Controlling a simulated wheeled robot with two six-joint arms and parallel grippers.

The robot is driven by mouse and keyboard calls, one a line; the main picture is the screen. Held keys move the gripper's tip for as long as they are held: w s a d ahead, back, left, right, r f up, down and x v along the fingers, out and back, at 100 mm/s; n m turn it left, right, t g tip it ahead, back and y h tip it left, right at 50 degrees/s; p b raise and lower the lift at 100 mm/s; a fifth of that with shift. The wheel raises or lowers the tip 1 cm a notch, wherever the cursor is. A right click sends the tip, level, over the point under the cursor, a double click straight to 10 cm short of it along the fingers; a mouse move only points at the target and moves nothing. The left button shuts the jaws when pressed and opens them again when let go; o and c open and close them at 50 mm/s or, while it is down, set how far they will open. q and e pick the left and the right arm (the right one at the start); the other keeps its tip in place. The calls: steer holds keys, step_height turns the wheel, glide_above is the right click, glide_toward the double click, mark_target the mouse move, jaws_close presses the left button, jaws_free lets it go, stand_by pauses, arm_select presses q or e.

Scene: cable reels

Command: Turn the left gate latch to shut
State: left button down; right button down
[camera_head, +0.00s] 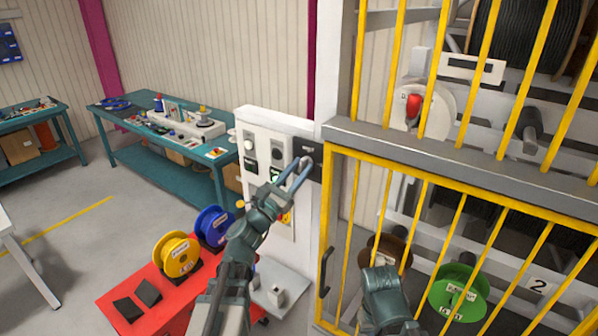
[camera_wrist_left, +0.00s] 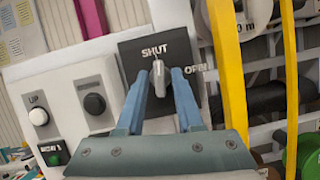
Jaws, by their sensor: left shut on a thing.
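The left gate latch (camera_wrist_left: 158,78) is a small pale handle on a black plate (camera_wrist_left: 128,48) marked SHUT at the top and OPEN at the right. In the wrist view the handle points up toward SHUT, leaning slightly if at all. My left gripper (camera_wrist_left: 160,80) has its blue fingers on either side of the handle and is shut on it. In the head view my left gripper (camera_head: 298,170) reaches the black plate (camera_head: 308,150) on the white post beside the yellow gate (camera_head: 345,230); its fingers hide most of the latch. My right arm shows at the bottom, its fingers out of sight.
A white control panel (camera_head: 250,120) with buttons stands left of the plate. Yellow gate bars rise close on the right, with reels behind them. A red cart (camera_head: 150,310) with yellow (camera_head: 177,254) and blue (camera_head: 214,226) reels is below left. Open floor lies further left.

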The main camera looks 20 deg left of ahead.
arm_select(q)
steer(key=shift+n+y, duration=0.4)
steer(key=shift+n, duration=0.6)
steer(key=shift+n+t+y, duration=0.3)
steer(key=shift+n+t, duration=0.1)
steer(key=c, duration=0.9)
jaws_free()
steer(key=shift+s+f, duration=0.1)
